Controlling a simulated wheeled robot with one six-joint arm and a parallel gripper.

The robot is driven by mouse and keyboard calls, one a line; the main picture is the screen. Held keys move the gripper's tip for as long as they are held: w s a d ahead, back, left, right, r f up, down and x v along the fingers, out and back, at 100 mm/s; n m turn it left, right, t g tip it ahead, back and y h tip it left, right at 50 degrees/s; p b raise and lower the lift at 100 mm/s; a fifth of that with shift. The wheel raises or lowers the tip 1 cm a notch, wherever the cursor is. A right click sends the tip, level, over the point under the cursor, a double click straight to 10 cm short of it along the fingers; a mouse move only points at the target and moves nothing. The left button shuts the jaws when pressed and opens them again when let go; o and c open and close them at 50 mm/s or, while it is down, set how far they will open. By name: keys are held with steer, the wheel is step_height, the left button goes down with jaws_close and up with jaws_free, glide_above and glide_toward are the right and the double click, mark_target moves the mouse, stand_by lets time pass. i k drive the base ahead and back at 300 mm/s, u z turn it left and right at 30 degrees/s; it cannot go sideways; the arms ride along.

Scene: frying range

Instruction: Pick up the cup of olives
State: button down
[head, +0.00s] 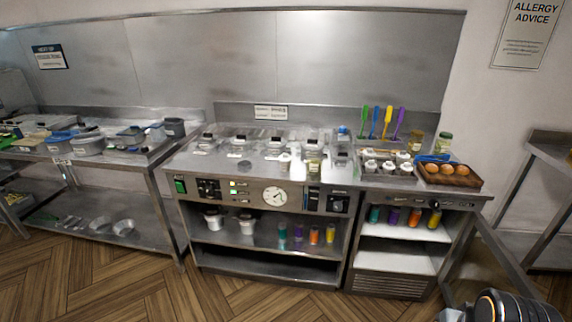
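No cup can be told for certain as the cup of olives at this size. A small clear container with greenish-yellow contents (314,165) stands near the front edge of the range's steel top, right of a small white container (284,161). Two jars with greenish contents stand further right, one (416,143) behind the white pots and one (443,142) near the back right corner. A dark rounded part of my arm with an orange ring shows at the bottom right, well in front of the range. My gripper's fingers are not in view.
The steel range (256,190) has knobs and a dial on its front. A wooden tray (462,180) with round brown items sits at its right end. Coloured utensils (387,122) stand upright behind white pots (371,166). A cluttered bench (150,155) is at left. The wooden floor in front is clear.

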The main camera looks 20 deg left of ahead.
mark_target(285, 167)
steer(key=u, duration=0.3)
steer(key=i, duration=1.35)
steer(key=u, duration=3.9)
steer(key=i, duration=0.2)
steer(key=z, duration=1.35)
steer(key=i, duration=1.2)
steer(key=z, duration=0.55)
